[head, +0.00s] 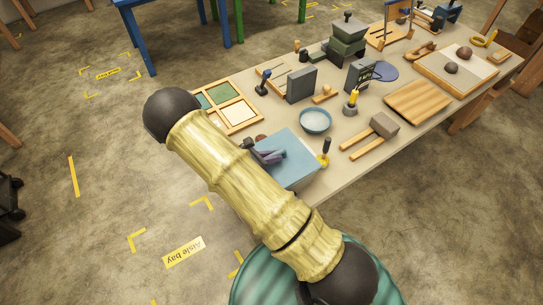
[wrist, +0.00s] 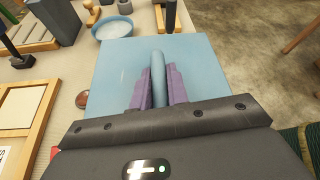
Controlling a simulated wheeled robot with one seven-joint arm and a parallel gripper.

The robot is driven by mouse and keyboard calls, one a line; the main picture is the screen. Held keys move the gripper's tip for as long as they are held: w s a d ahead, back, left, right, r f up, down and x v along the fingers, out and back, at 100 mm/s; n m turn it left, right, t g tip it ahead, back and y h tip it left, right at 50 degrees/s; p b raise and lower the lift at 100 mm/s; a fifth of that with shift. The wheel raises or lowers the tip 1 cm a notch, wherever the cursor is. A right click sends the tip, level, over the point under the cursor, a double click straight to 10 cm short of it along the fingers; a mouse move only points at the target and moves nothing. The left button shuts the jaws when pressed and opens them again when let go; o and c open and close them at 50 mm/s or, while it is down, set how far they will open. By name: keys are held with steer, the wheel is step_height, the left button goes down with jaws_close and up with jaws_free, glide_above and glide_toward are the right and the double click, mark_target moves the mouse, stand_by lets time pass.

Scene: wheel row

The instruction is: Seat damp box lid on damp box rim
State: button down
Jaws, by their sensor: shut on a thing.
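The damp box lid (head: 302,160) is a flat, light blue square near the front edge of the bench. It also fills the middle of the wrist view (wrist: 205,65). My gripper (head: 268,154) is over it, with purple fingers shut on the raised blue handle (wrist: 158,70) at its middle. One finger lies on each side of the handle. The damp box and its rim are hidden below the lid and my arm. I cannot tell whether the lid touches the rim.
A blue-grey bowl (head: 315,120) stands just behind the lid. The aisle floor is open.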

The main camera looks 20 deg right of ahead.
steer(key=shift+f, duration=0.4)
stand_by(0.9)
steer(key=c, duration=1.5)
jaws_free()
steer(key=shift+c, duration=0.2)
steer(key=shift+p+v, duration=0.45)
steer(key=shift+v, duration=1.35)
steer(key=o, duration=0.6)
steer(key=o, duration=0.9)
